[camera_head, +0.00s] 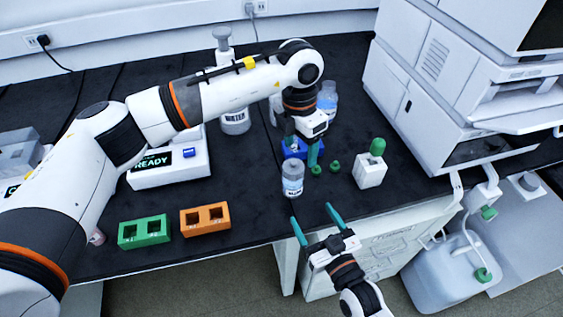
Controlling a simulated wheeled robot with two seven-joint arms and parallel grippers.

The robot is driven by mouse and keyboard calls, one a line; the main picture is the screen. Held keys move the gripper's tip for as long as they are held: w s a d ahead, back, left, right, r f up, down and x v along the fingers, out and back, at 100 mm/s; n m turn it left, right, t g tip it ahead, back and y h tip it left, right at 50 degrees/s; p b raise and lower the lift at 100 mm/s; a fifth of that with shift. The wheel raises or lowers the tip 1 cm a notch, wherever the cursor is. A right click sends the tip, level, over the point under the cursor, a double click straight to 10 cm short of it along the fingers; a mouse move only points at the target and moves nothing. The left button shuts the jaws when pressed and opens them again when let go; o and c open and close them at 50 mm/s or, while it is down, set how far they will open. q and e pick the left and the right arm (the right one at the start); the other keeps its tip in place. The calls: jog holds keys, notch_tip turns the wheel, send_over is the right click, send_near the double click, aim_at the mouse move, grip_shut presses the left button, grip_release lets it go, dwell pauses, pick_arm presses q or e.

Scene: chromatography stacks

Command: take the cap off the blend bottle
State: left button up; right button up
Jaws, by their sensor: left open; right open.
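A small clear bottle (292,182) with a white label stands upright near the bench's front edge; its label is too small to read, so I cannot confirm it is the blend bottle. No green cap shows on its top. My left gripper (301,155) is open, pointing down just behind and above this bottle, over a blue block (295,148) that it partly hides. My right gripper (311,212) is open and empty in front of the bench edge, fingers towards the bottle and apart from it. Two small green caps, a nearer one (316,170) and another (335,166), lie right of the bottle.
Green (144,232) and orange (205,220) racks sit at front left. A white device reading READY (168,170), a WATER bottle (235,122) and a bluish bottle (327,100) stand behind. White instrument stacks (440,90) fill the right.

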aim_at(297, 189)
pick_arm(q)
jog(key=shift+w+a+r+y, duration=0.3)
jog(key=shift+w+a, duration=0.2)
jog(key=shift+a, duration=0.15)
pick_arm(e)
jog(key=shift+w+a, duration=0.15)
jog(key=shift+w, duration=0.1)
pick_arm(q)
jog(key=shift+a+r, duration=0.1)
pick_arm(e)
jog(key=shift+w+r, duration=0.1)
pick_arm(q)
jog(key=shift+s+r, duration=0.1)
jog(key=shift+s, duration=0.05)
pick_arm(e)
jog(key=shift+w+a+r, duration=0.1)
jog(key=shift+w+a, duration=0.1)
jog(key=shift+w, duration=0.1)
jog(key=x, duration=1)
jog(key=shift+w+a+r, duration=0.1)
jog(key=shift+w+a, duration=0.1)
jog(key=shift+w, duration=0.1)
pick_arm(q)
jog(key=shift+d, duration=0.2)
